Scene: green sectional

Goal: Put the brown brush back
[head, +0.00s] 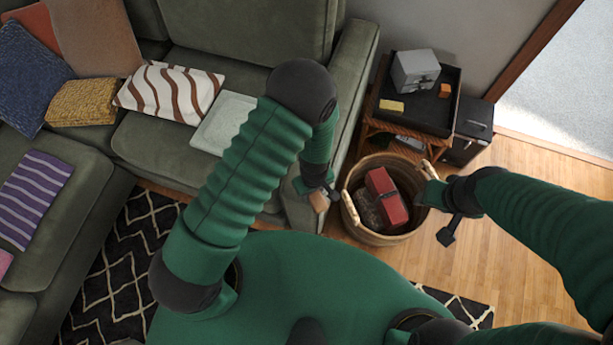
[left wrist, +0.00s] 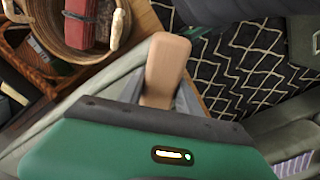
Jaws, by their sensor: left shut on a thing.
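The brown brush (head: 318,202) is in my left gripper (head: 317,190), which is shut on it, beside the front of the sofa arm and just left of the wicker basket (head: 352,217). In the left wrist view the brush's smooth, light brown end (left wrist: 167,68) sticks out past my gripper; the rest of it is hidden. My right gripper (head: 441,216) is at the basket's right side, with its fingers apart and nothing seen between them.
The basket holds a red object (head: 386,197) and a dark brown one (head: 368,211). Behind it stands a side table with a black tray (head: 432,115), a grey box (head: 415,70) and small orange and yellow items. The green sofa (head: 160,150) fills the left. Wood floor is clear at right.

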